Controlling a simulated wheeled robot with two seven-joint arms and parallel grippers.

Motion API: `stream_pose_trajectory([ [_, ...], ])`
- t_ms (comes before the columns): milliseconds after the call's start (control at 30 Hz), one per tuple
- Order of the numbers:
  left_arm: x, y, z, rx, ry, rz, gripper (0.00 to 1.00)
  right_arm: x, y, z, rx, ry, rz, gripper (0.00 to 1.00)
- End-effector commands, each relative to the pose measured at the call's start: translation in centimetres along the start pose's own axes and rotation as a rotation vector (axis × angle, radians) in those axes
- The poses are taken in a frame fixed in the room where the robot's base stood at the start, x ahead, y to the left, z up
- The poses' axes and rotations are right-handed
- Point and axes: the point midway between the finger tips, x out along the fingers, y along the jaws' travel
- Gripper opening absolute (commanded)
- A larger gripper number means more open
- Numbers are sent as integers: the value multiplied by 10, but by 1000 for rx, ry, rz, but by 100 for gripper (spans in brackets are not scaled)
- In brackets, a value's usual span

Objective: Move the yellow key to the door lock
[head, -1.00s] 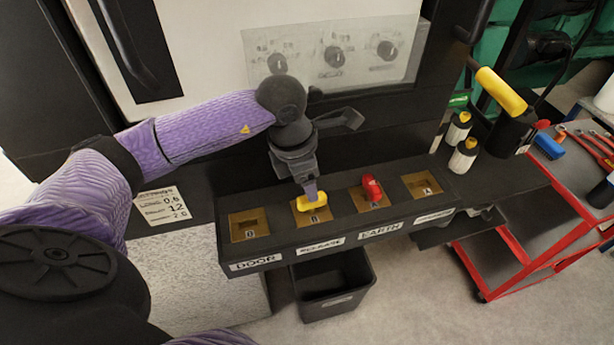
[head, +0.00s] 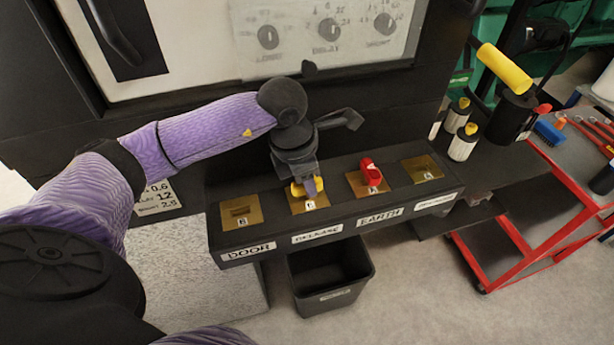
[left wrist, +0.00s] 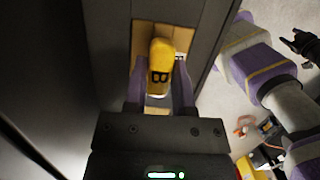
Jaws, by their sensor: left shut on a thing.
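The yellow key (head: 298,190) is at the second lock plate (head: 316,208), above the label that reads RELEASE. My left gripper (head: 308,187) is shut on it. In the left wrist view the yellow key (left wrist: 160,68), marked B, sits between the two fingers, with the brass plate behind it. I cannot tell whether its tip is in the slot. The door lock (head: 241,213) is the leftmost brass plate, above the DOOR label, with an empty dark slot. My right gripper is not clearly seen.
A red key (head: 370,172) stands in the EARTH lock, just right of my left gripper. A fourth brass plate (head: 422,169) is further right. A black bin (head: 330,278) stands below the ledge. A red cart (head: 520,225) is at the right.

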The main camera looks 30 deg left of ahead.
Motion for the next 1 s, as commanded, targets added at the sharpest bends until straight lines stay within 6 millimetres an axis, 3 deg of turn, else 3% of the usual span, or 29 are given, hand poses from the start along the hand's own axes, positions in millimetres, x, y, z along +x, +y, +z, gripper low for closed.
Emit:
stream_pose_trajectory([
  [800, -50, 0, 10, 0, -1, 1, 0, -38, 2, -6, 0, 9, 2, 59],
  [1000, -49, 0, 10, 0, 0, 0, 0, -38, 2, -6, 0, 10, 2, 59],
])
